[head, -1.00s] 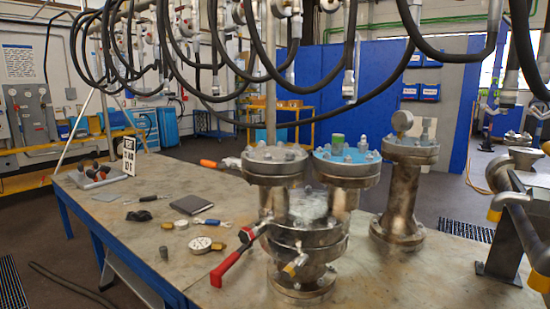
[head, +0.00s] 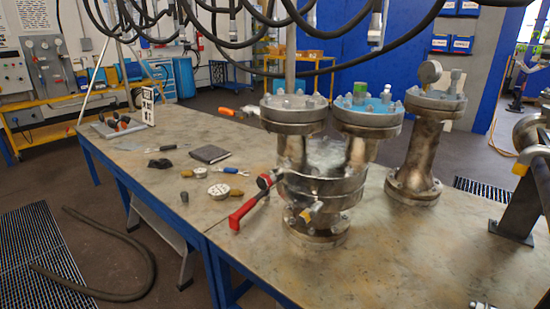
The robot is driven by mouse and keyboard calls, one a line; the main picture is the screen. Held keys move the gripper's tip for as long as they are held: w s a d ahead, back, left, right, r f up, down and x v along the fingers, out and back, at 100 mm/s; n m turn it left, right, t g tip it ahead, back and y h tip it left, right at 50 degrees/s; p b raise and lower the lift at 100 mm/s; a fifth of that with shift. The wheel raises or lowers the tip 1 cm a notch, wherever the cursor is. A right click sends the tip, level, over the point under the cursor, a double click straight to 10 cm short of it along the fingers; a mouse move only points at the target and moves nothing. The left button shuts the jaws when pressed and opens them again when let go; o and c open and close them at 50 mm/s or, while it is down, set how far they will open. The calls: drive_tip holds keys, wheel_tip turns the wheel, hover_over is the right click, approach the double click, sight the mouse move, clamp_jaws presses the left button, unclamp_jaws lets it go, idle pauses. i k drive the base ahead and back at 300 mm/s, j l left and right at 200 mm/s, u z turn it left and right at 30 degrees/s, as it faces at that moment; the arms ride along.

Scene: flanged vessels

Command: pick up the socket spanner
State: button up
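I cannot tell for sure which thing is the socket spanner. In the head view, several small tools lie on the workbench (head: 140,190). A small tool with a blue part (head: 229,171) lies near a dark notebook. A small dark grey cylinder (head: 184,197) stands near the front edge. An orange-handled tool (head: 235,113) lies farther back, left of the vessels. A red-handled lever (head: 246,211) slants down at the left of the double-topped flanged vessel (head: 322,170); whether it is attached is unclear. My gripper is not in view.
A round white-faced gauge (head: 219,190), the notebook (head: 210,154) and a black crumpled item (head: 160,163) lie on the bench. A single flanged vessel (head: 413,155) stands right. Black hoses (head: 290,72) hang above. A hose (head: 140,255) lies on the floor.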

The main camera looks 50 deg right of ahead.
sight(234, 219)
drive_tip(key=i+l+z, duration=0.45)
drive_tip(key=i+z, duration=0.25)
drive_tip(key=i, duration=0.2)
drive_tip(key=i+l+z, duration=0.1)
drive_tip(key=i+z, duration=0.3)
drive_tip(key=i, duration=0.05)
